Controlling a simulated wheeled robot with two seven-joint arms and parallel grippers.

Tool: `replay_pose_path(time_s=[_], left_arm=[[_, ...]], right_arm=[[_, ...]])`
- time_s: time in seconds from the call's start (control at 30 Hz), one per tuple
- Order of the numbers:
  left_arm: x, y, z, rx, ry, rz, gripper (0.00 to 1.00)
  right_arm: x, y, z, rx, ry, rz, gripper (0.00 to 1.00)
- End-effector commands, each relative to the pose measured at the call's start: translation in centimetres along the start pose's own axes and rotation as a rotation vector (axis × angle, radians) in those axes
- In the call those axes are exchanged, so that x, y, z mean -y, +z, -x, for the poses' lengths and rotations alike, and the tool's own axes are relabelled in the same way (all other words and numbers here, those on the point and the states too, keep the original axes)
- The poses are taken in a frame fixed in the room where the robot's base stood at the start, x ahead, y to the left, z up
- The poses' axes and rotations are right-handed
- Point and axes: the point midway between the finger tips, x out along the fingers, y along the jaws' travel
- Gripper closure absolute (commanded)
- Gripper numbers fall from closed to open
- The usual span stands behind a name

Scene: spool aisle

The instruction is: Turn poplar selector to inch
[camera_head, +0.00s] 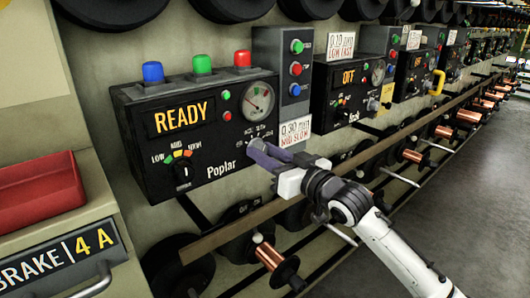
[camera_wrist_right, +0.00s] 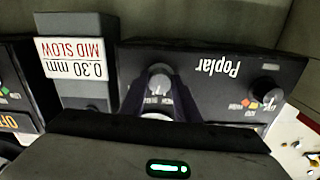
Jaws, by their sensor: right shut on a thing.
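The black Poplar panel (camera_head: 135,120) is on the wall at the left of the head view, its display (camera_head: 180,117) reading READY. It appears upside down in the right wrist view (camera_wrist_right: 215,90). My right gripper (camera_head: 264,153) is at the panel's lower right corner, its purple-grey fingers against the front. In the wrist view the fingers (camera_wrist_right: 159,92) are on both sides of the selector (camera_wrist_right: 160,76) and shut on it. Small labels are by the selector; I cannot read its setting. The fingers hide most of it in the head view. My left gripper is not in view.
A low/high dial (camera_head: 183,172) and a round gauge (camera_head: 257,100) are on the same panel. A grey button box (camera_head: 283,75) with a MID SLOW card (camera_head: 295,132) stands beside it. A rail (camera_head: 235,232) with copper spools runs below. The floor at right is clear.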

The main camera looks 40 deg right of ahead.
Motion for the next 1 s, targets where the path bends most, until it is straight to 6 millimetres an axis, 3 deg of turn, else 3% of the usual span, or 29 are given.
replay_pose_path(time_s=[0.17, 0.6, 1.0], left_arm=[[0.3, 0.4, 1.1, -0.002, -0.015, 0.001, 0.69], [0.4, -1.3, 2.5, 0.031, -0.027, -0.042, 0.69], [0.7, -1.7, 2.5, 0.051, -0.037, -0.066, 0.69]], right_arm=[[0.0, -0.2, 0.0, 0.004, 0.0, 0.069, 0.93], [0.0, -0.3, 0.0, 0.004, -0.001, 0.385, 0.93], [0.1, -0.1, 0.0, 0.001, -0.002, 0.569, 0.93]])
